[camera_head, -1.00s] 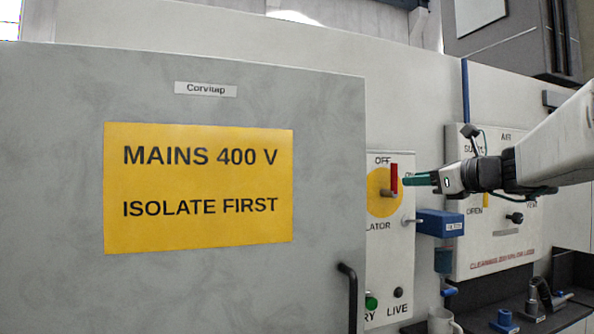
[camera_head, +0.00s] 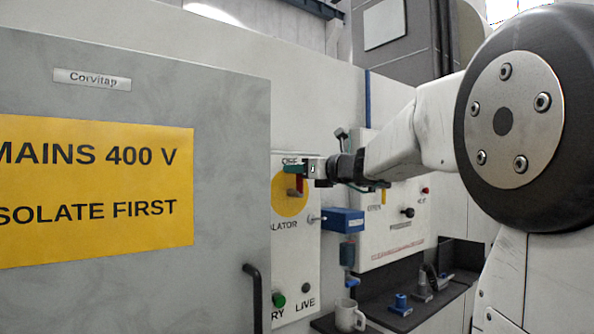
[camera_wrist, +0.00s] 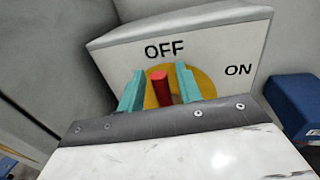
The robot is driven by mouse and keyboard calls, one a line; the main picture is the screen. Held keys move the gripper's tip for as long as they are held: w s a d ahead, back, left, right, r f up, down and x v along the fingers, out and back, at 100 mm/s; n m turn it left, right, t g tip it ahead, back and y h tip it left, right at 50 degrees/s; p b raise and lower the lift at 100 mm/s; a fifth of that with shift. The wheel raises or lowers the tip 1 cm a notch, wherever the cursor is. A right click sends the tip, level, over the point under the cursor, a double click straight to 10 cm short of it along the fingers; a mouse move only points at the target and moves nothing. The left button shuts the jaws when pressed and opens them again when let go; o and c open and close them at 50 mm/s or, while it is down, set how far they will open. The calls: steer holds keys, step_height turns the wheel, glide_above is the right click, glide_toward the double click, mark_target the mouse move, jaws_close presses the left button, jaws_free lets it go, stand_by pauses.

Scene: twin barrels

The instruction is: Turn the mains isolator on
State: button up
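The mains isolator is a yellow disc (camera_head: 285,206) on a pale panel, with a red handle (camera_head: 299,184) in front. In the head view my gripper (camera_head: 291,169) overlaps the handle's top, and the grey door hides the panel's left part.
A grey door (camera_head: 130,285) with a yellow warning sign (camera_head: 95,190) fills the left. A blue box (camera_head: 343,220) sits right of the isolator, below my gripper. A mug (camera_head: 349,316) and blue fittings (camera_head: 401,305) are on the bench below.

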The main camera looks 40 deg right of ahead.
jaws_close()
steer(key=shift+d, duration=0.15)
steer(key=shift+w+d+f+m+t+h, duration=0.1)
steer(key=shift+d+f+m+t+h, duration=0.7)
steer(key=shift+m, duration=2.6)
steer(key=shift+s+d+f+m+t+h, duration=0.2)
steer(key=shift+d+f+m, duration=1.1)
steer(key=shift+m, duration=2.1)
steer(key=shift+w+d+f+m+t+h, duration=0.25)
steer(key=shift+d+f+m+h, duration=0.6)
steer(key=shift+m, duration=2.55)
steer(key=shift+f+y, duration=0.25)
steer(key=shift+f, duration=0.15)
jaws_free()
steer(key=shift+r, duration=0.1)
